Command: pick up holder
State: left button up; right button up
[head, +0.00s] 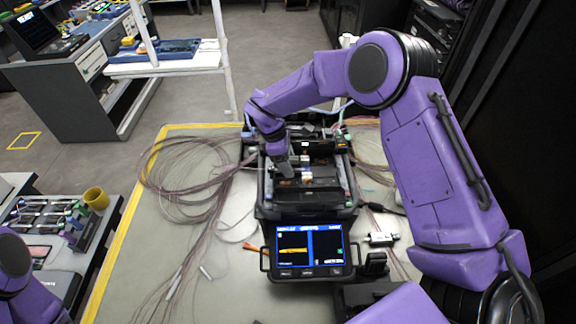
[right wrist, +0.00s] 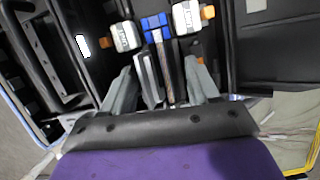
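My right gripper (head: 283,163) points down into the black fusion splicer (head: 350,190) on the table. In the right wrist view its two grey fingers (right wrist: 161,92) stand apart. A narrow grey and dark piece (right wrist: 147,76), which may be the holder, lies between them with a blue part (right wrist: 155,28) just beyond. A gap shows beside the fingers, and I see no firm contact. The fingertips partly hide what lies below. My left arm shows only at the lower left edge of the head view, and its gripper is out of view.
Two white blocks with orange ends (right wrist: 124,36) flank the blue part. The splicer's lit screen (head: 309,247) is at its front. Loose fibre coils (head: 190,175) lie to its left. A rack with a yellow cup (head: 96,197) stands at the left.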

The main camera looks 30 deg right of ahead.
jog(key=shift+s+a, duration=0.1)
jog(key=c, duration=0.9)
jog(key=shift+r+b, duration=0.3)
jog(key=shift+r, duration=0.15)
grip_shut()
jog(key=shift+w+r+b, duration=0.3)
jog(key=shift+r+b, duration=0.05)
jog(key=shift+r, duration=0.55)
jog(key=s+a+r+b, duration=0.3)
jog(key=s+r+b, duration=0.4)
jog(key=s+r, duration=0.3)
jog(key=s, duration=0.4)
jog(key=shift+r, duration=0.15)
